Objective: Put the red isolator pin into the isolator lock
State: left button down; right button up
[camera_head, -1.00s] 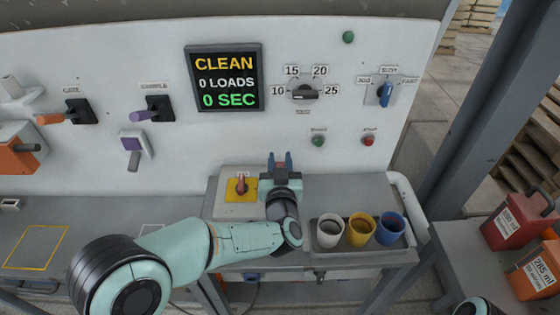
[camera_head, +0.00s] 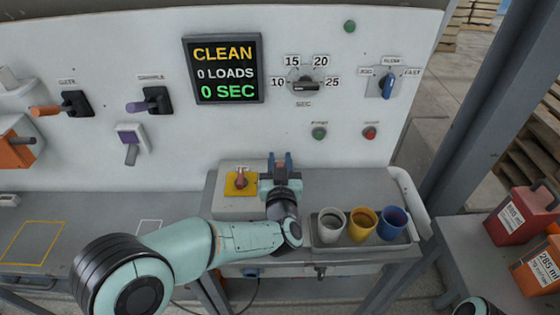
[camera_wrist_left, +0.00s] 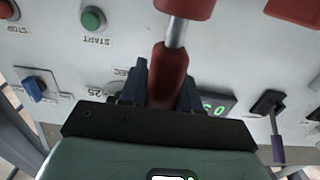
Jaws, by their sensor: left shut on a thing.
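My left gripper (camera_head: 279,160) is above the grey bench, just right of the yellow plate, fingers towards the panel. In the left wrist view its blue fingers (camera_wrist_left: 160,92) are shut on the red isolator pin (camera_wrist_left: 168,72), which has a red grip, a bare metal shank and a red block at its far end. In the head view the pin is mostly hidden by the gripper. The isolator lock (camera_head: 240,183), a yellow plate with a red part on it, sits on a pale box; its opening is too small to make out. The pin is apart from it. My right gripper is out of view.
A tray (camera_head: 318,244) with white, yellow and blue cups stands right of my left wrist. The white panel (camera_head: 230,135) rises close behind, with levers, a display, knobs and the green and red buttons. Red and orange canisters (camera_head: 518,218) stand far right.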

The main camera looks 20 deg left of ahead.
pick_arm(q)
jog(key=shift+f+b, duration=0.65)
jog(key=shift+f, duration=0.25)
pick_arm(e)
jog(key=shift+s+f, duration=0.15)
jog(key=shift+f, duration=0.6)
pick_arm(q)
jog(key=c, duration=0.7)
grip_release()
jog(key=v, duration=1.3)
jog(key=shift+s, duration=0.2)
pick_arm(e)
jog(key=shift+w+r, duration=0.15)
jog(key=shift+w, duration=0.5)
